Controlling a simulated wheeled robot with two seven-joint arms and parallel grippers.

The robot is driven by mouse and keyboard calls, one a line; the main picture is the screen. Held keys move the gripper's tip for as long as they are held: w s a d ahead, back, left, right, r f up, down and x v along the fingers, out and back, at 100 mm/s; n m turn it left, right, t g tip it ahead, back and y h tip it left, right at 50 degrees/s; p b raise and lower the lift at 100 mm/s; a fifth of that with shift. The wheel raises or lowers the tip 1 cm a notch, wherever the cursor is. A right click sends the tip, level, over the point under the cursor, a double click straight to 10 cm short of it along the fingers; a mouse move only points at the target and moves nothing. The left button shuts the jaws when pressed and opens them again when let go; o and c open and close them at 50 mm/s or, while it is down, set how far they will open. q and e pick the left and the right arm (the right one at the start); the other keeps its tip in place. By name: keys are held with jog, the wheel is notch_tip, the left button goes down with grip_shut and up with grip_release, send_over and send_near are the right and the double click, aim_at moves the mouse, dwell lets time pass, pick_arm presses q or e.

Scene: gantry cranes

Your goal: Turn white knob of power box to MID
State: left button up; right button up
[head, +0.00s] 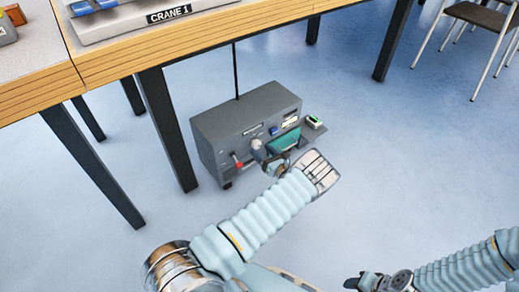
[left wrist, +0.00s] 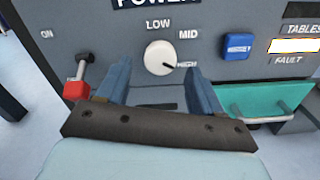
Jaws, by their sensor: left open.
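The grey power box (head: 225,125) stands on the floor below the table edge. Its white knob (left wrist: 160,57) sits on the front panel under the word POWER, with LOW, MID and HIGH around it. The dark mark on the knob points to HIGH. The knob also shows in the head view (head: 256,144). My left gripper (left wrist: 157,70) is open in front of the panel, one finger on each side of the knob and a little below it. I cannot tell whether either finger touches the knob. My right gripper (head: 368,282) is at the bottom of the head view, away from the box; its jaw gap is unclear.
A red-handled lever (left wrist: 76,89) is left of the knob, below ON. A blue button (left wrist: 237,46) and a teal flap with a handle (left wrist: 265,98) are to its right. Open floor lies right.

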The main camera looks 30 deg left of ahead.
pick_arm(q)
jog(key=shift+x, duration=1.35)
jog(key=c, duration=1.1)
jog(key=shift+o, duration=0.2)
